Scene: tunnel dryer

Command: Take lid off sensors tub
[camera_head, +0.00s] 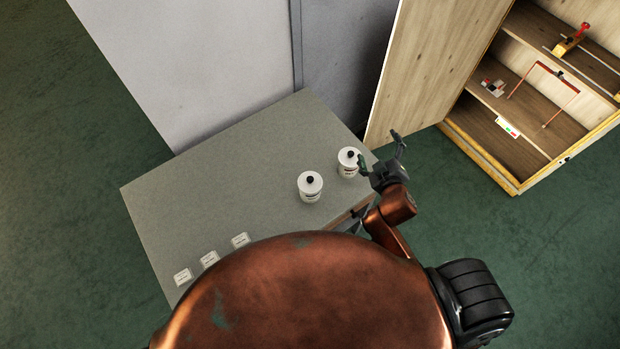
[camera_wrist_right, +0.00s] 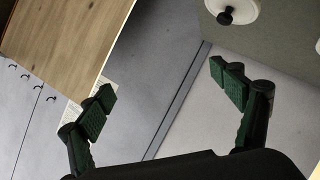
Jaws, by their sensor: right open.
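Two white tubs with white lids and black knobs stand upright on the grey table (camera_head: 200,190). The nearer tub (camera_head: 310,190) is left of the farther tub (camera_head: 347,168), which stands near the table's right edge. Both lids are on. The labels are too small to read, so I cannot tell which is the sensors tub. My right gripper (camera_head: 382,152) is open and empty, just right of the farther tub, with one finger close to it. In the right wrist view the gripper (camera_wrist_right: 162,82) shows open, and a lid with a black knob (camera_wrist_right: 240,6) lies beyond the right finger. My left gripper is not in view.
Three small white cards (camera_head: 209,259) lie along the table's near left edge. An open wooden cabinet (camera_head: 490,150) with tools on its shelves stands at the right, its door (camera_head: 425,65) beyond the gripper. Grey panels (camera_head: 220,60) rise behind the table. The table's back left is clear.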

